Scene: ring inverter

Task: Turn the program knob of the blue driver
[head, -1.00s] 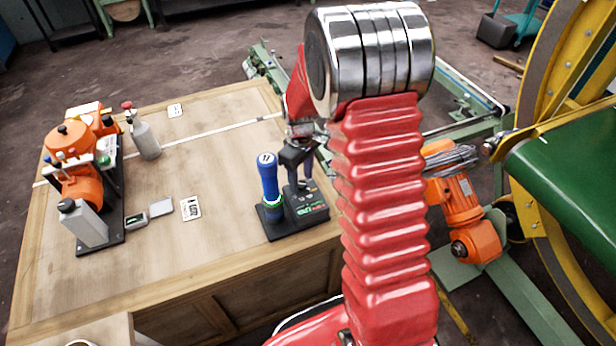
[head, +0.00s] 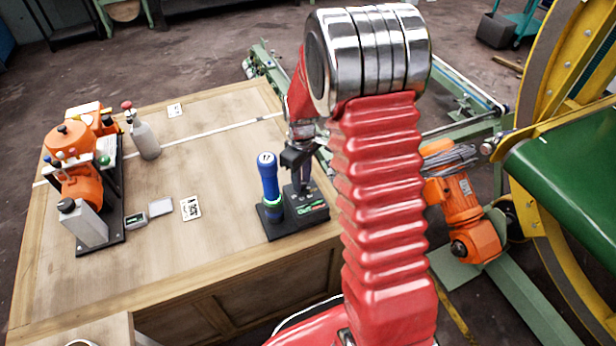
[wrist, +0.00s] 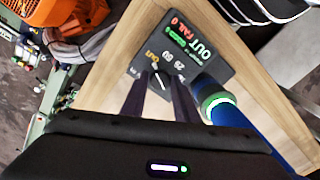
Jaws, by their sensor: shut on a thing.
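The blue driver (head: 268,180) stands upright in a black stand near the table's right edge, with a green ring low on its body. It also shows at lower right in the wrist view (wrist: 240,128). Beside it is a black control box (head: 318,213) with red and green display text, clearer in the wrist view (wrist: 205,42). The small program knob (wrist: 159,83) with a white pointer line is on the box. My gripper (wrist: 157,84) points down over the box, its two fingers shut on the knob from both sides. In the head view the knob is hidden.
An orange machine on a black base (head: 102,238) and a grey bottle (head: 145,140) stand at the table's left. Small cards and a printed label (head: 190,208) lie mid-table. The wood between them and the driver is clear.

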